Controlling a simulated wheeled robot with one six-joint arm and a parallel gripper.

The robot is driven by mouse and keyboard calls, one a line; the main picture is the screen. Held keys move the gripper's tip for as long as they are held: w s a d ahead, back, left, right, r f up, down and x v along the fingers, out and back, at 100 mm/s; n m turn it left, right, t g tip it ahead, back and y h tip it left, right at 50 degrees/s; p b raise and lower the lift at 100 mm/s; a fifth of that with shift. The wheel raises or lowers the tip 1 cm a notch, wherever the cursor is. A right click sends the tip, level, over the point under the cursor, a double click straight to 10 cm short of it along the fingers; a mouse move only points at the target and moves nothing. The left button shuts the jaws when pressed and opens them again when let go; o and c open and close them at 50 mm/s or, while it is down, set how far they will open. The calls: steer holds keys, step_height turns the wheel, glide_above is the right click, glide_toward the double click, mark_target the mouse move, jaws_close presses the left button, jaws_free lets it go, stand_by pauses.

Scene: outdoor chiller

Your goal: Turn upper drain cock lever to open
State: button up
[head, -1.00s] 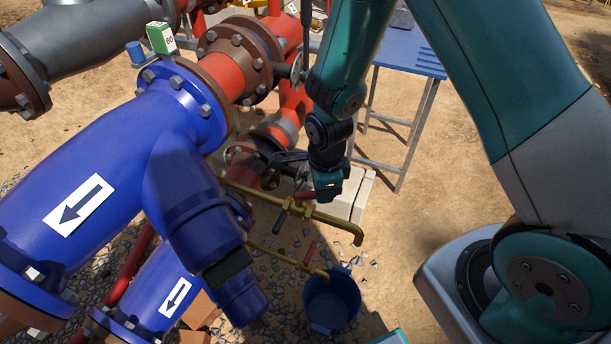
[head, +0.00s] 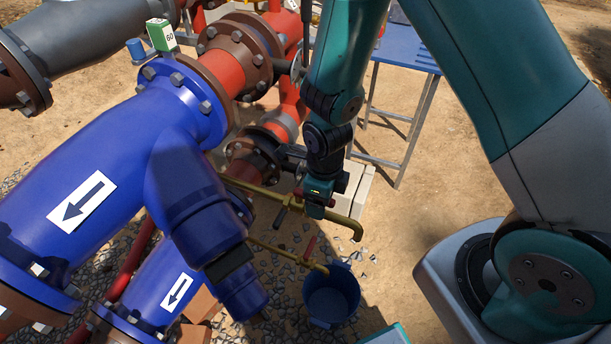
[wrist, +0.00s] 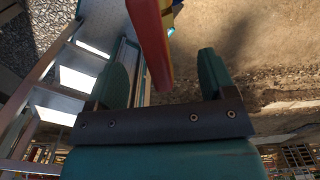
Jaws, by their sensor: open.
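The upper drain cock sits on a brass pipe (head: 343,219) that runs right from the blue pipework and bends down at its end. Its red lever (wrist: 150,40) shows in the wrist view, reaching down between my two fingers. In the head view my arm mostly hides this lever. My gripper (head: 318,211) is over the brass pipe; it also shows in the wrist view (wrist: 165,74). The fingers are open, one on each side of the lever.
A lower drain cock with a red lever (head: 310,247) sits below, its spout over a blue bucket (head: 331,298). Large blue pipes (head: 120,150) fill the left. A blue table (head: 406,45) and pale blocks (head: 361,190) stand behind.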

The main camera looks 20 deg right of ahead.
steer(key=shift+r+p, duration=3.1)
steer(key=shift+r, duration=0.5)
steer(key=shift+f, duration=0.1)
step_height(320, 180, up, 17)
steer(key=s+a+r+n+y, duration=0.2)
steer(key=s+r+n, duration=0.3)
steer(key=n, duration=1.2)
steer(key=s+a+r+n+y, duration=0.2)
steer(key=s+r+n, duration=0.2)
steer(key=s+n, duration=0.5)
steer(key=shift+s+a+r+n+b, duration=0.15)
steer(key=shift+a+r+n+b, duration=0.25)
steer(key=shift+n, duration=3.6)
